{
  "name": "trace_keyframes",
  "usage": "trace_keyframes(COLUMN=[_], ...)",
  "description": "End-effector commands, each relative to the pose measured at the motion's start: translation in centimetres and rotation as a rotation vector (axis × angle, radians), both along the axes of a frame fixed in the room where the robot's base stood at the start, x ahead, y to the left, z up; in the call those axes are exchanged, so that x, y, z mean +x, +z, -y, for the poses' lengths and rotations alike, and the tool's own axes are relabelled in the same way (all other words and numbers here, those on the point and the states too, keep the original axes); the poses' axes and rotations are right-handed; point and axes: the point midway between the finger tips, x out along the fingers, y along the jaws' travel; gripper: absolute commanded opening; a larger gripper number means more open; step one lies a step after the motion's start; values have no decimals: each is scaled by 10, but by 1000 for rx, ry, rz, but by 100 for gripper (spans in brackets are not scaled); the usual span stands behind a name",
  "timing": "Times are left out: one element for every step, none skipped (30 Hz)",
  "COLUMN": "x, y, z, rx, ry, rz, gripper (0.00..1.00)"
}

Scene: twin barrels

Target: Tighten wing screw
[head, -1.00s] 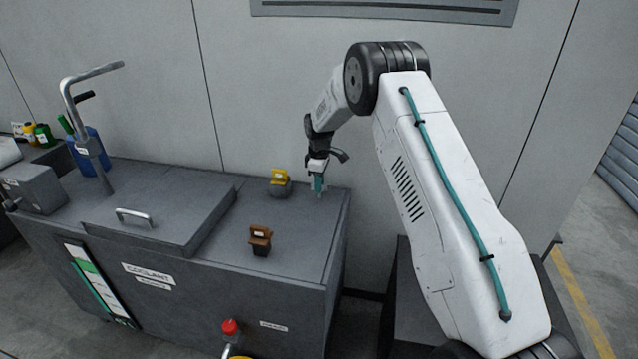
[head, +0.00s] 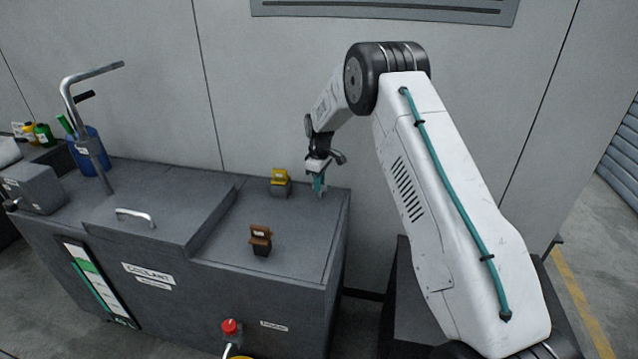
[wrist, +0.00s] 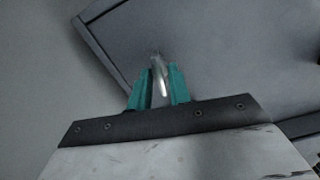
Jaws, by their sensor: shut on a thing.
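My gripper (head: 318,184) points down at the back right corner of the dark grey coolant tank top (head: 215,250). In the wrist view its teal fingers (wrist: 160,88) are shut on a small silvery metal piece, which I take for the wing screw (wrist: 161,80). The screw stands up from the tank top between the fingers. Its lower part and threads are hidden, so I cannot tell how far in it sits. In the head view the fingers cover most of it.
A yellow-topped cap (head: 281,181) stands just left of my gripper. A brown-topped cap (head: 261,238) stands nearer the front. A raised lid with a handle (head: 136,215) and a bent metal pump handle (head: 85,110) are further left. The wall is close behind.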

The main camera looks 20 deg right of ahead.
Motion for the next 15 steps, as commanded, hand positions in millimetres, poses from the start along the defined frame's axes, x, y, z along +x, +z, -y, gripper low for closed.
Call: trace_keyframes(x=[1, 1, 1, 1, 1, 1, 1, 1, 1, 1, 1, 1, 1, 1, 1], y=[1, 1, 1, 1, 1, 1, 1, 1, 1, 1, 1, 1, 1, 1, 1], z=[1, 1, 1, 1, 1, 1, 1, 1, 1, 1, 1, 1, 1, 1, 1], rx=[0, 0, 0, 0, 0, -1, 0, -1, -1, -1, -1, -1, -1, -1, -1], ry=[-38, -64, -100, -128, -157, -195, -224, -252, -291, -319, -348, -386, -415, -443, -481], rz=[3, 3, 3, 3, 3, 3, 3, 3, 3, 3, 3, 3, 3, 3, 4], gripper=[0, 0, 0, 0, 0, 0, 0, 0, 0, 0, 0, 0, 0, 0, 0])
